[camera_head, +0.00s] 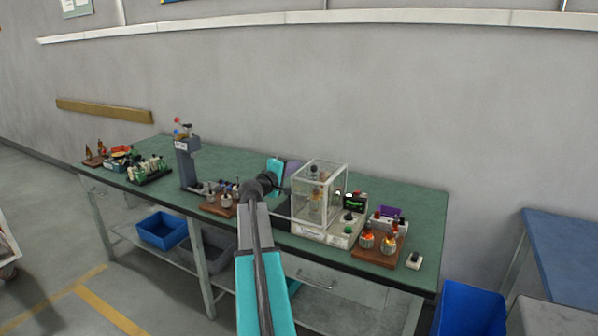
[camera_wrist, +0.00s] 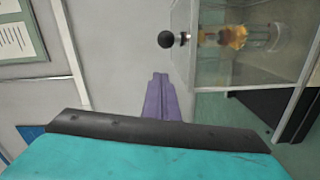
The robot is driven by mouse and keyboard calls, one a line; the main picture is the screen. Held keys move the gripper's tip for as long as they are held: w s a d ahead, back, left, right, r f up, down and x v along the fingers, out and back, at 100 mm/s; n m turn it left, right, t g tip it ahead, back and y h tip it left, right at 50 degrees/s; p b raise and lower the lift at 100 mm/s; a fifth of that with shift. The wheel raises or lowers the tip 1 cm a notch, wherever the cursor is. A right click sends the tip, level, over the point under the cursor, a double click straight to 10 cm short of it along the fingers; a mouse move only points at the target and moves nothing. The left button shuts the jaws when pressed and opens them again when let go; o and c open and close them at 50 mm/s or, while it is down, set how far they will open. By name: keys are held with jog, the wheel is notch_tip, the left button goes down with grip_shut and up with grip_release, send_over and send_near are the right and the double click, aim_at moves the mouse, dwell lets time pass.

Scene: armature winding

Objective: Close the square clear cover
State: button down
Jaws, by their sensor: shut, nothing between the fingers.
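The square clear cover (camera_head: 320,174) is a see-through box with pale edges on the bench, around a copper-coloured wound part (camera_head: 316,203). Its panes also show at the upper right of the wrist view (camera_wrist: 250,74). A black round knob (camera_wrist: 166,39) shows beside its near pane there. I cannot tell from these views how far the cover is open.
The green bench (camera_head: 405,200) holds a grey post device (camera_head: 187,160) at left. Right of the cover are a control box (camera_head: 350,228) and a brown board with glowing parts (camera_head: 378,246). Another brown board (camera_head: 218,205) lies left of my arm. The wall is behind.

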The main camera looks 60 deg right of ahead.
jog(key=w+a+b, duration=0.1)
jog(key=a+b, duration=0.1)
jog(key=a, duration=0.8)
jog(key=shift+r, duration=0.25)
jog(key=shift+w, duration=0.15)
